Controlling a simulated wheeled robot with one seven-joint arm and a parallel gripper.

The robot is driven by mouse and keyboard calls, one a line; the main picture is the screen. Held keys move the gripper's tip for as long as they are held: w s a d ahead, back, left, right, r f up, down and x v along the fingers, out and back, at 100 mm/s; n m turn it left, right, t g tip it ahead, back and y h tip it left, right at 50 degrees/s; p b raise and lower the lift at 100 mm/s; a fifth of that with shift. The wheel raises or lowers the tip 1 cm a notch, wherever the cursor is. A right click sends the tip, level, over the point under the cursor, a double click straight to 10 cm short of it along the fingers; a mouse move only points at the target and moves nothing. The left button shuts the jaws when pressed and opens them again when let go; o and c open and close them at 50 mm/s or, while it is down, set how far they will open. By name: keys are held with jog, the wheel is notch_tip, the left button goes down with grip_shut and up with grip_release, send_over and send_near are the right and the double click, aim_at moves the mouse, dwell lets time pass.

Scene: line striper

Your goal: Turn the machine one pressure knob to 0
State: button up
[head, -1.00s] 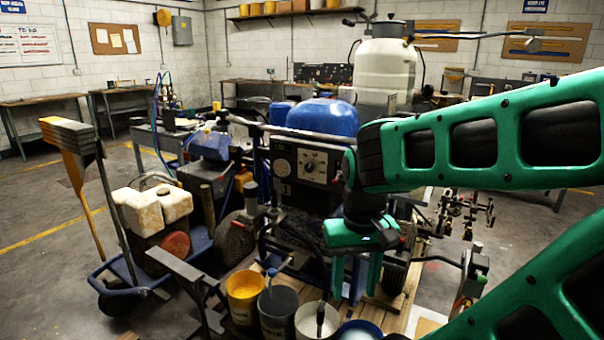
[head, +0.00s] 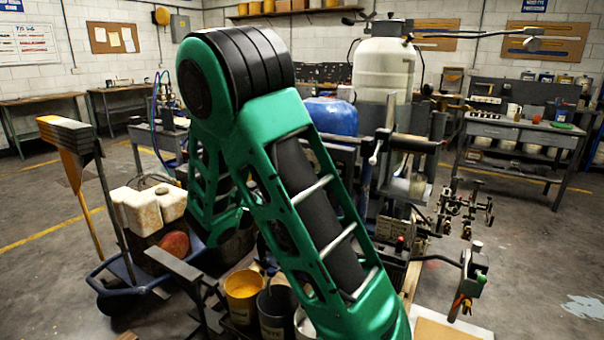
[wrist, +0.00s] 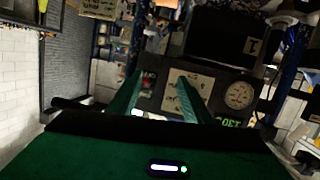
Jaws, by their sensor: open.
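The line striper machine shows in the head view with its blue tank (head: 330,115). Its front control panel is hidden there behind my green arm. In the wrist view the dark panel (wrist: 222,120) faces me, with a cream dial plate (wrist: 190,76) and a round pale gauge (wrist: 239,95) to its right. The pressure knob cannot be made out clearly; my right finger covers part of the plate. My gripper (wrist: 160,78) is open, its two green fingers pointing toward the panel with nothing between them. Contact with the knob cannot be told. My gripper is hidden in the head view.
Paint buckets, including a yellow one (head: 243,290), stand in front of the machine. A blue cart (head: 125,283) with pale jugs (head: 150,207) is at the left. A white tank (head: 384,75) rises behind. Open floor lies at the right.

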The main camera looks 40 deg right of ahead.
jog(key=w+a+r+t+h, duration=0.2)
jog(key=w+a+r+t, duration=0.15)
jog(key=w, duration=0.25)
jog(key=x, duration=1)
jog(key=shift+s+f+n+g, duration=0.25)
jog(key=shift+f+n+g, duration=0.15)
jog(key=shift+f, duration=0.15)
jog(key=shift+d, duration=0.1)
jog(key=c, duration=1.1)
